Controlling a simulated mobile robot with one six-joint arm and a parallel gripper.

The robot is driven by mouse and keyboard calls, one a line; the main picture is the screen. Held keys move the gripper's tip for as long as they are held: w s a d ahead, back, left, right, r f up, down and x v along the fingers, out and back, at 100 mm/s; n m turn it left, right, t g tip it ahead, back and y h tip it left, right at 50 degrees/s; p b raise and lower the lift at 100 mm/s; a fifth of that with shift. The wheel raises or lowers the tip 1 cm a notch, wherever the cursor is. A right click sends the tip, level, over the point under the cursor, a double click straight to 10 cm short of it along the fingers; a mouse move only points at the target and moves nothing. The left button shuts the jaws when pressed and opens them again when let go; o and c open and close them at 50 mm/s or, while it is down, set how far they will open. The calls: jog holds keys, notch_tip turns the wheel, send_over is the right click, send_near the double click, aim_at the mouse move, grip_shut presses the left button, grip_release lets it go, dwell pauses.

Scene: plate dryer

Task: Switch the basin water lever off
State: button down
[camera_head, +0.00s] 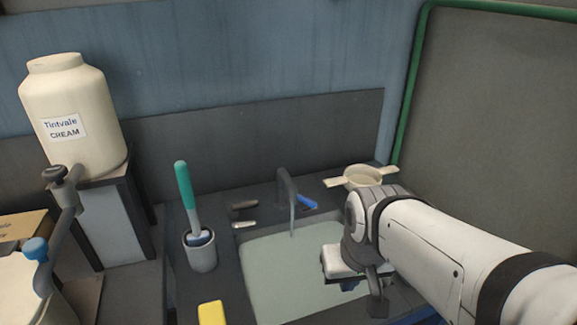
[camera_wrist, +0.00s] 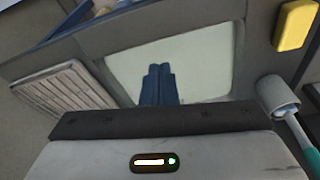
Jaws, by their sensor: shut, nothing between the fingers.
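The basin (camera_head: 285,275) is set in a dark counter, and it shows pale in the wrist view (camera_wrist: 195,58). A dark tap (camera_head: 285,183) stands at its back edge, with a thin pale stream of water (camera_head: 292,217) below its spout. A small blue lever (camera_head: 307,202) lies just right of the tap. My gripper (camera_wrist: 158,68) has its two blue fingers together, empty, over the basin in the wrist view. In the head view my wrist is over the basin's right side, in front of and apart from the lever; the fingertips are hidden. The lever is not seen in the wrist view.
A cup (camera_head: 201,252) with a green-handled brush (camera_head: 187,195) and a yellow sponge (camera_head: 212,313) stand left of the basin. A cream strainer (camera_head: 362,177) is at the back right. A slatted rack (camera_wrist: 62,88) shows in the wrist view. A cream jar (camera_head: 75,110) stands far left.

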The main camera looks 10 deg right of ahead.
jog(key=shift+w+a, duration=0.2)
jog(key=shift+r, duration=0.1)
jog(key=w+a+f+n+t+b, duration=0.1)
jog(key=w+f+n+t+b, duration=0.3)
jog(key=w, duration=0.3)
jog(key=w+a+f+n+t+b, duration=0.2)
jog(key=w+f+n+t+b, duration=0.2)
jog(key=w, duration=0.4)
jog(key=w+a+f+n+t+b, duration=0.1)
jog(key=w+f+n+t+b, duration=0.3)
jog(key=w+n+b, duration=0.3)
jog(key=shift+w+a+f+n+t+h, duration=0.2)
jog(key=shift+w+f+n+t+h, duration=0.25)
jog(key=shift+w+t, duration=0.35)
jog(key=shift+s+r, duration=0.1)
jog(key=shift+r, duration=0.05)
